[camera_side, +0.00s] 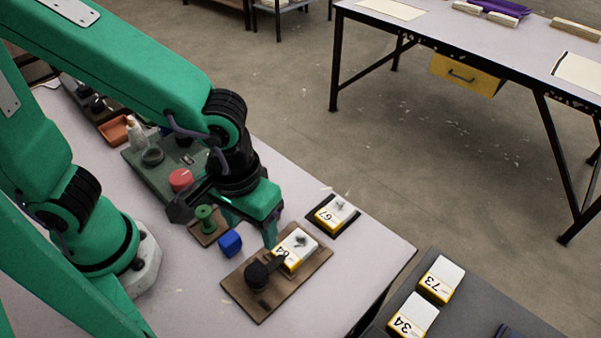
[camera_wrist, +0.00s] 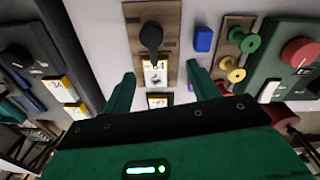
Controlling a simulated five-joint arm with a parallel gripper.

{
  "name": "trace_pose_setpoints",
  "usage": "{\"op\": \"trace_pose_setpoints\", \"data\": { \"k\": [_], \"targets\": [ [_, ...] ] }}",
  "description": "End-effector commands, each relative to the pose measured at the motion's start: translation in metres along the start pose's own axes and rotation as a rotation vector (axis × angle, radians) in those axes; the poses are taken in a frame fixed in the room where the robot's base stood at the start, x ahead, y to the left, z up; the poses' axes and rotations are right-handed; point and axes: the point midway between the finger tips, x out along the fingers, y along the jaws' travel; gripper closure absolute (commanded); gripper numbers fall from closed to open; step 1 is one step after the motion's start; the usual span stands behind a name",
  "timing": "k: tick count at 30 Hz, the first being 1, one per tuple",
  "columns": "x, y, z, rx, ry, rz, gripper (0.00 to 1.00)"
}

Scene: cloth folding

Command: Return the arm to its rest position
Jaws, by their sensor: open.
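My gripper (camera_side: 268,232) is over the work table, with a green finger pointing down beside the white and yellow block marked 64 (camera_side: 297,247). In the wrist view my gripper (camera_wrist: 160,72) has its two green fingers wide apart with nothing between them. Block 64 also shows there (camera_wrist: 155,76), beyond the fingertips. The block lies on a wooden board (camera_side: 308,283) next to a black knob with an arm (camera_side: 257,275). I cannot tell whether the finger touches the board. My other finger is hidden in the side view.
A block marked 67 (camera_side: 333,212) sits on a dark pad. A blue cube (camera_side: 230,243), a green spool (camera_side: 205,216) and a red knob (camera_side: 181,179) stand close to my gripper. Blocks 73 (camera_side: 441,280) and 34 (camera_side: 412,316) lie on a separate dark surface.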

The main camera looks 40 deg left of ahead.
Motion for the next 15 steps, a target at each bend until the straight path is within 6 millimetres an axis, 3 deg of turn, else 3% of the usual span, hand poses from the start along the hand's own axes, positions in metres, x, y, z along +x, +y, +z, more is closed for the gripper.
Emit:
{"op": "trace_pose_setpoints", "data": {
  "k": [6,15],
  "targets": [
    [-0.029,-0.033,-0.034,0.027,0.069,0.064,0.41],
    [-0.068,-0.091,-0.067,0.086,0.205,0.105,0.41]
  ]
}}
